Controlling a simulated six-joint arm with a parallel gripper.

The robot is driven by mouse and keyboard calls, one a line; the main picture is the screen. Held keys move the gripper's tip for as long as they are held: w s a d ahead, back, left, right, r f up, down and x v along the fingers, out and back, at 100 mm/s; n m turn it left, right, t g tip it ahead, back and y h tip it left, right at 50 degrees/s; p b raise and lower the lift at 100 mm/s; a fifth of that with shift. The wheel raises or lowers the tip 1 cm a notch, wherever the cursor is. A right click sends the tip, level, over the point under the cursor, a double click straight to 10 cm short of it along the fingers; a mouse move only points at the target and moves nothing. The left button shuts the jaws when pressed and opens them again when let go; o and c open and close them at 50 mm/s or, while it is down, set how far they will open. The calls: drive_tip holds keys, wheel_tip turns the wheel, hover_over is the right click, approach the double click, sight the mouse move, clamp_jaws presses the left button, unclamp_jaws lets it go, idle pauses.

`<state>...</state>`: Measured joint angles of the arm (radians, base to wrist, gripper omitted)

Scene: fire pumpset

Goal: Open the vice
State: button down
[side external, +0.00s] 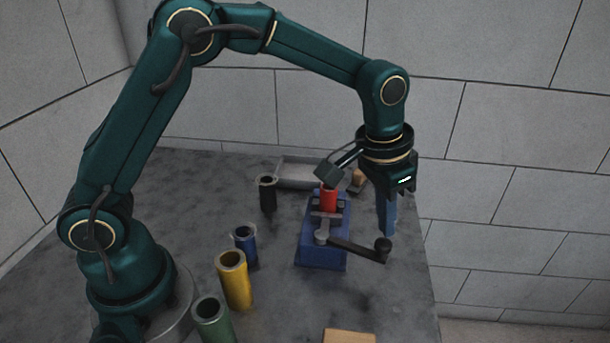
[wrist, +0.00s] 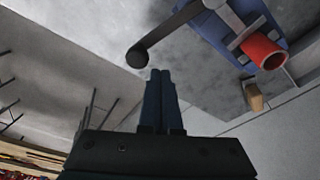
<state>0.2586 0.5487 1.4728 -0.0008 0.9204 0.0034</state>
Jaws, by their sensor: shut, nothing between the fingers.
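The blue vice (side external: 322,250) stands on the grey table, right of its middle, with a red cylinder (side external: 328,198) upright at its jaws. Its dark handle (side external: 355,248) points right and ends in a round knob (side external: 383,244). My gripper (side external: 389,232) is shut and empty, pointing down by the knob; I cannot tell whether it touches. In the wrist view the shut fingers (wrist: 160,75) lie just below the knob (wrist: 137,56). There the blue vice (wrist: 213,33) and the red cylinder (wrist: 263,51) show at the upper right.
Black (side external: 267,193), blue (side external: 245,244), yellow (side external: 235,280) and green (side external: 212,320) hollow cylinders stand left of the vice. A grey tray (side external: 300,172) lies behind it. A wooden block (side external: 348,337) sits at the front edge. The table's right edge is close to the knob.

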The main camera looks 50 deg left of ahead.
sight(385, 240)
drive_tip(key=shift+f, duration=0.6)
drive_tip(key=shift+f, duration=0.55)
idle(0.4)
drive_tip(key=shift+s+d, duration=0.7)
drive_tip(key=shift+d, duration=0.05)
